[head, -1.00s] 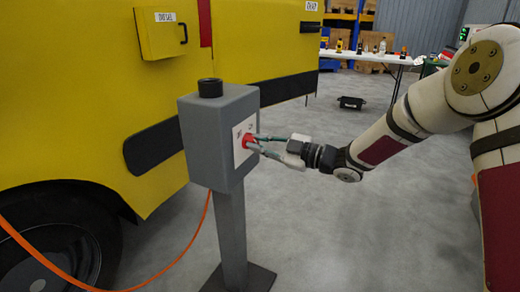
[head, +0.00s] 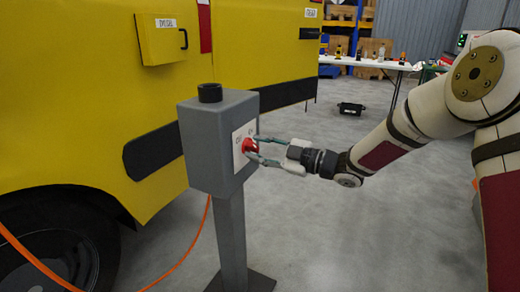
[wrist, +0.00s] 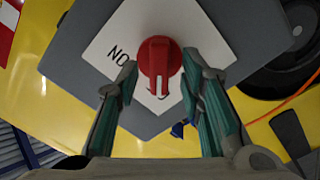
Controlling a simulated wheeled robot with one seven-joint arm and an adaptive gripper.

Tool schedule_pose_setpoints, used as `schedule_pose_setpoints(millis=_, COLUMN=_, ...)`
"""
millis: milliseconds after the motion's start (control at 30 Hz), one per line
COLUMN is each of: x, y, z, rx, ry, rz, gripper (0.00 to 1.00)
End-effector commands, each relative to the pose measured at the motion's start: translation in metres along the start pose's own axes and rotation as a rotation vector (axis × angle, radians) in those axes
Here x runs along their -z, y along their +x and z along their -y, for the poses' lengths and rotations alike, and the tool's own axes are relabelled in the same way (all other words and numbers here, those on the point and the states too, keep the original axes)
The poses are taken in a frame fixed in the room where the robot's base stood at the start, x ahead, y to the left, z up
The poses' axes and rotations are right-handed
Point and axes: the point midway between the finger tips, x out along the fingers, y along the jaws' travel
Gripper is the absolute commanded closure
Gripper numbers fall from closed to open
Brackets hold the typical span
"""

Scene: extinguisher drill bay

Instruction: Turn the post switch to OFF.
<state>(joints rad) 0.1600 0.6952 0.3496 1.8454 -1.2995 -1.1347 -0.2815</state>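The grey post switch box (head: 208,150) stands on a post, with a red knob (head: 249,147) on its white label plate (head: 238,160). In the wrist view the red knob (wrist: 160,50) has a pale line pointing down the picture. Upside-down lettering reading ON shows left of it. Other lettering below the knob is partly covered, and I cannot read it. My gripper (head: 259,149) is open in front of the plate. In the wrist view its two fingertips (wrist: 160,78) are on either side of the knob's lower part, with gaps between them and the knob.
A yellow vehicle (head: 90,90) stands behind the post, close to it. An orange cable (head: 185,248) runs down from the box and across to the left. A white table (head: 370,62) with several items stands at the back. A black object (head: 350,108) lies on the floor; the floor on the right is largely clear.

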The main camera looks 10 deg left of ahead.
Motion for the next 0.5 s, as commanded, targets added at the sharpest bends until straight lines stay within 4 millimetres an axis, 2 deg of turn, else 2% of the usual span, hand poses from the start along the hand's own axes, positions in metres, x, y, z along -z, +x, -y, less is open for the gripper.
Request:
schedule_pose_setpoints(millis=133, x=0.000, y=-0.004, z=-0.001, rx=-0.001, ry=0.000, rz=0.000, gripper=0.65)
schedule_pose_setpoints(millis=233, x=0.000, y=-0.015, z=-0.001, rx=-0.001, ry=-0.001, rz=0.002, gripper=0.65)
schedule_pose_setpoints(millis=500, x=-0.001, y=-0.070, z=-0.001, rx=-0.002, ry=0.000, rz=0.003, gripper=0.65)
